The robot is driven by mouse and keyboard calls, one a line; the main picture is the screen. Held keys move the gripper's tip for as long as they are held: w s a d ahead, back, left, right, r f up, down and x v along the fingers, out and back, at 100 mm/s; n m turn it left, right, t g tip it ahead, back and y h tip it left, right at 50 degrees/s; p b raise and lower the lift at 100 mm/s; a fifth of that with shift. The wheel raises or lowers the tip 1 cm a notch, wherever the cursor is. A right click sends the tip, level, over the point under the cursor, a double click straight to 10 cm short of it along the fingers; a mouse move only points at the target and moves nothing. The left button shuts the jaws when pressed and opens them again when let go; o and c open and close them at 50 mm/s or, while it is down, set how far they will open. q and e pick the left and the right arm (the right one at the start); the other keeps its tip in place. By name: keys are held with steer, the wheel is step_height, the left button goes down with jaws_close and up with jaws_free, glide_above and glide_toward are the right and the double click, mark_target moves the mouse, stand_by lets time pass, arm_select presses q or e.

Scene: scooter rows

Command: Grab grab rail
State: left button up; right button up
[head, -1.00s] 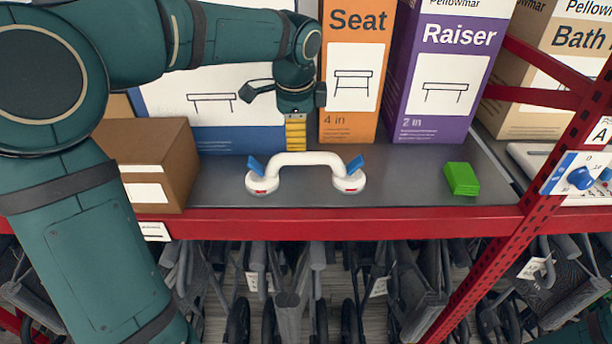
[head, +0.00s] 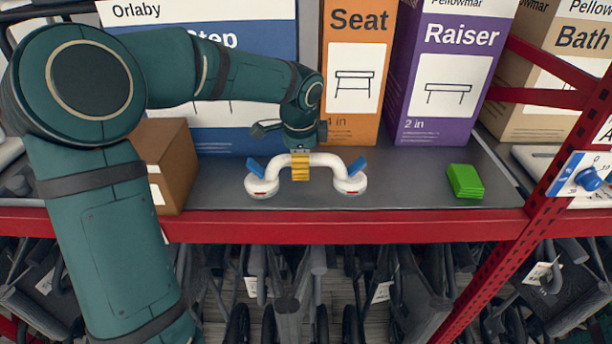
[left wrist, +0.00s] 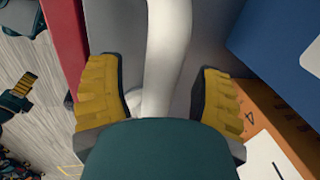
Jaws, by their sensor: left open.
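The grab rail (head: 331,163), a white handle with two round feet and blue tabs, lies on the grey shelf near its front edge. My left gripper (head: 301,168) is over the middle of its bar, with a yellow finger in front of it. In the left wrist view the open yellow-padded fingers (left wrist: 160,88) stand on either side of the white bar (left wrist: 168,50), with gaps showing. The palm hides the near part of the bar there. My right gripper (left wrist: 18,92) shows partly at the left edge of the left wrist view; its jaw state is unclear.
A brown box (head: 166,170) stands left of the rail. A blue-and-white box (head: 235,135), an orange box (head: 350,95) and a purple box (head: 445,75) stand behind. A green block (head: 465,181) lies to the right. A red beam (head: 350,226) edges the shelf.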

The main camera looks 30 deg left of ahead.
arm_select(q)
steer(key=c, duration=1.1)
steer(key=shift+r, duration=0.1)
jaws_close()
